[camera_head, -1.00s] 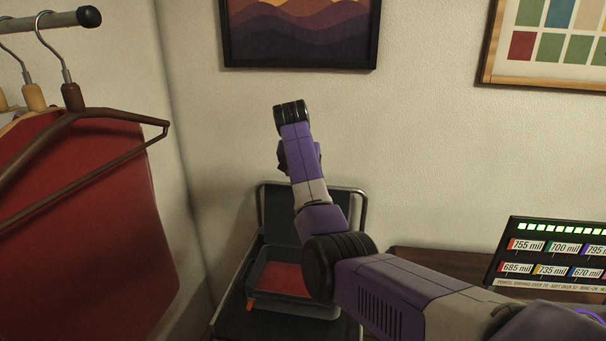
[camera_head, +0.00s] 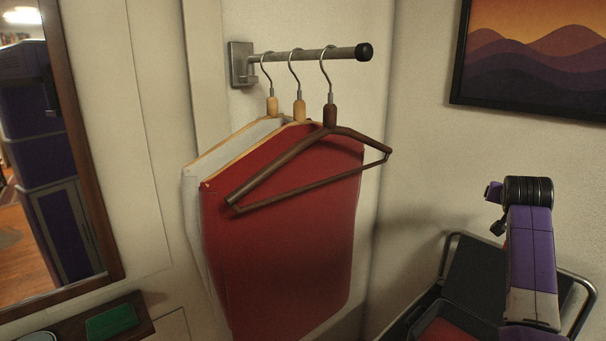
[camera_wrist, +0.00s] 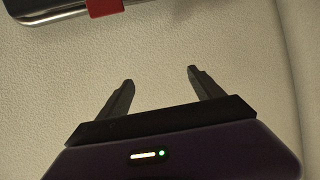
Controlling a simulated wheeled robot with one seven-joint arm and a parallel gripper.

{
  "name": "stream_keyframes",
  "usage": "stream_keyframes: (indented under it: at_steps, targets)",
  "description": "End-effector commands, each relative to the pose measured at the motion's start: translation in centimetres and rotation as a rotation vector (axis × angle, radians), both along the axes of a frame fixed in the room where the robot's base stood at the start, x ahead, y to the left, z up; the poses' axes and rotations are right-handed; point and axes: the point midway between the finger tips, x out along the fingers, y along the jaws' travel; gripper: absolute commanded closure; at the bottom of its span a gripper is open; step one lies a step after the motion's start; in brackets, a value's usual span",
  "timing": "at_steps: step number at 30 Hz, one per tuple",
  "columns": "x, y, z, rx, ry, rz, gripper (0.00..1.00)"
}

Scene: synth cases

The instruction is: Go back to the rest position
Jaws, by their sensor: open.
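My gripper (camera_wrist: 160,80) shows in the wrist view with its two dark fingers apart and nothing between them. Behind the fingers is a plain pale wall. In the head view my purple and grey arm stands at the lower right, and the fingers cannot be made out there.
A wall rail (camera_head: 315,54) carries a bare brown hanger (camera_head: 330,118) and hangers with red cloth (camera_head: 285,240) and pale cloth (camera_head: 192,205). A dark cart (camera_head: 474,275) stands behind my arm. A mirror (camera_head: 55,160) and a green item (camera_head: 111,319) on a shelf are at left.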

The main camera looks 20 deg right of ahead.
Motion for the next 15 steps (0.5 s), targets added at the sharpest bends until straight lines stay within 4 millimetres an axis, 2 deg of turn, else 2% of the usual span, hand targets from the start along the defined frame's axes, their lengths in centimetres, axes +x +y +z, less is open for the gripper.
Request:
stream_keyframes:
  at_steps: [5, 8, 15]
  targets:
    - [0.2, 3.9, -3.2, -0.126, -0.065, 0.091, 0.24]
    - [-0.2, 7.0, -5.3, -0.195, -0.1, 0.15, 0.24]
    - [-3.0, 15.6, -10.2, -0.32, -0.177, 0.287, 0.24]
